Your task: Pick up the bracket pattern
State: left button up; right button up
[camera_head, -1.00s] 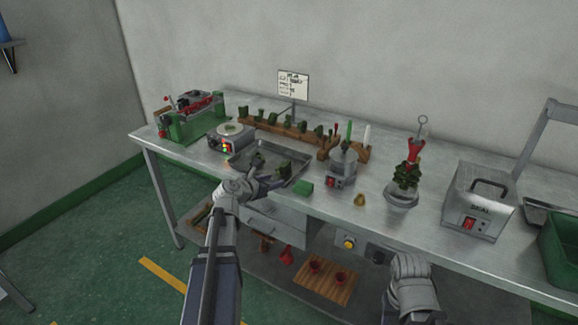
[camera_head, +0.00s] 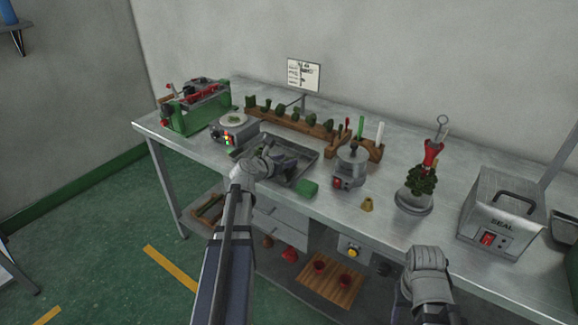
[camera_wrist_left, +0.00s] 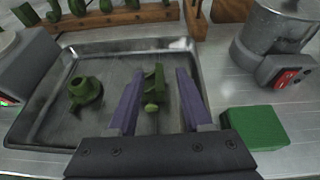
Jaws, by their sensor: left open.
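A green wax piece with an upright plate, seemingly the bracket pattern (camera_wrist_left: 154,82), stands in the metal tray (camera_wrist_left: 110,50). My left gripper (camera_wrist_left: 158,90) is open. In the left wrist view its two purple-grey fingers lie on either side of the bracket pattern, with gaps showing; I cannot tell how deep they reach. In the head view my left gripper (camera_head: 272,166) is over the tray (camera_head: 300,149) and mostly hides what lies in it. A second green piece, round with a hole (camera_wrist_left: 84,92), lies left in the tray. My right gripper (camera_head: 428,278) is low at the bench's front edge, its fingertips hidden.
A green block (camera_wrist_left: 254,127) lies right of the tray. A grey pot (camera_head: 351,163) stands beyond it. A wooden rack (camera_head: 290,121) with several green pieces runs behind the tray. A small hotplate device (camera_head: 233,128) is on the left. A wax tree (camera_head: 421,180) and sealer (camera_head: 503,212) stand right.

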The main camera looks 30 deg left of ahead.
pick_arm(q)
jog(key=shift+f+b+x, duration=0.2)
jog(key=shift+b+x, duration=0.4)
jog(key=shift+x, duration=0.6)
jog(key=shift+f+b+x, duration=0.15)
jog(key=shift+b+x, duration=0.4)
jog(key=shift+x, duration=0.6)
jog(key=shift+w+f, duration=0.1)
jog(key=shift+w, duration=0.15)
grip_shut()
